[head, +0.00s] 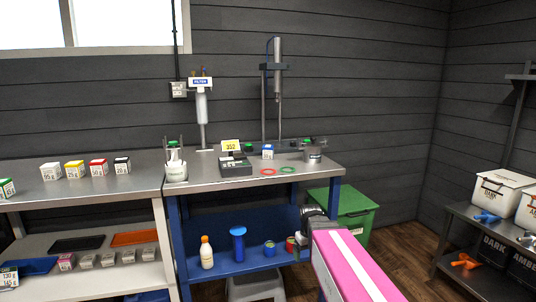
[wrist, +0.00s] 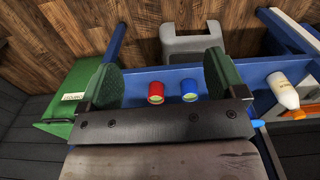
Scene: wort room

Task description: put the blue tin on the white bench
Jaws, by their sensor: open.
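The blue tin (head: 269,249) stands on the lower shelf of the blue bench. The wrist view shows the blue tin (wrist: 189,90) beside a red tin (wrist: 156,92), with a small gap between them. My gripper (wrist: 162,72) is open and empty, its two green-padded fingers spread wide on either side of both tins in that picture. In the head view my gripper (head: 300,248) is at the right end of the lower shelf, close to the red tin (head: 290,243) and partly hidden by my arm. The white bench (head: 95,192) is at the left, with a grey top and pale legs.
Several small boxes (head: 76,169) stand along the back of the white bench's top; its front strip is clear. A white bottle (head: 206,253) and a blue object (head: 238,244) stand on the lower shelf. The blue bench's top (head: 225,183) lies above. A green bin (head: 356,212) is behind, right.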

